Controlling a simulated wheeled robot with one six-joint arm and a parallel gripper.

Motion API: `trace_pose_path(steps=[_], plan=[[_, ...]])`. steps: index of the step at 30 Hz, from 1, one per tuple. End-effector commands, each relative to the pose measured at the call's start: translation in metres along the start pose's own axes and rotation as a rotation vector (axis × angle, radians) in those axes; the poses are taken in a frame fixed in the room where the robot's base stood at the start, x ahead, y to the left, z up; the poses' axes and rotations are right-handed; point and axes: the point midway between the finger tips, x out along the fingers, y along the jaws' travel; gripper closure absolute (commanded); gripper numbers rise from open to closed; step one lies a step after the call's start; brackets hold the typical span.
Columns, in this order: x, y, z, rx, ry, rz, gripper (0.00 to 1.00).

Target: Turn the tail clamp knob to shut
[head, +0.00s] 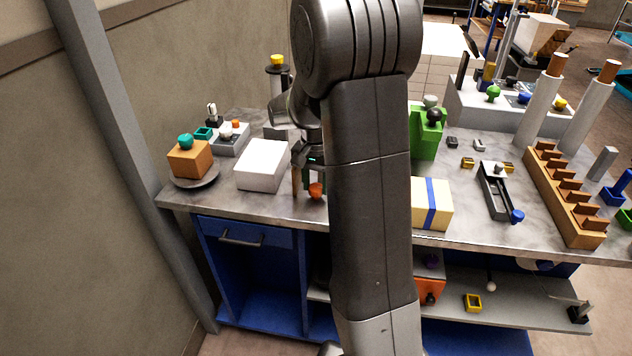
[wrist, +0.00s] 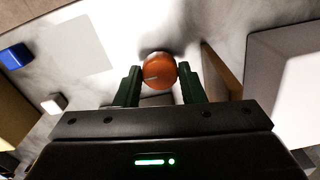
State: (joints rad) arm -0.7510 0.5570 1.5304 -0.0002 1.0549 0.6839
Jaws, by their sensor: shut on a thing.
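An orange round knob (wrist: 159,71) with a pale line on its face sits between the two green fingers of my gripper (wrist: 160,79) in the wrist view. The fingers touch it on both sides. In the head view the orange knob (head: 316,190) is low beside the dark arm, near the table's front edge, under my gripper (head: 313,173). My arm hides much of this area. What the knob is mounted on is mostly hidden, and no label shows that it is the tail clamp's.
A brown upright piece (wrist: 222,66) stands close right of the fingers. A white ream (head: 262,165) lies left of the gripper on the grey table (head: 240,203). A yellow box with a blue band (head: 431,204) is right of the arm. A black clamp-like fixture (head: 494,188) has a blue knob.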

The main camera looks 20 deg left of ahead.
Motion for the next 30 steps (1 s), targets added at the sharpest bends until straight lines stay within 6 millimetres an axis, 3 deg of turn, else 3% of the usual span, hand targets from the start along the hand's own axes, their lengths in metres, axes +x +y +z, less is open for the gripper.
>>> trace_pose_path(steps=[11, 12, 15, 25, 30], plan=[[-0.001, 0.0, -0.001, 0.005, 0.003, -0.002, 0.87], [-0.001, 0.0, -0.001, 0.005, 0.003, -0.002, 0.58], [-0.001, 0.0, -0.001, 0.005, 0.003, -0.002, 0.42], [-0.004, 0.0, -0.001, 0.004, 0.002, -0.002, 0.42], [-0.028, -0.001, -0.001, 0.004, 0.004, -0.004, 0.42]])
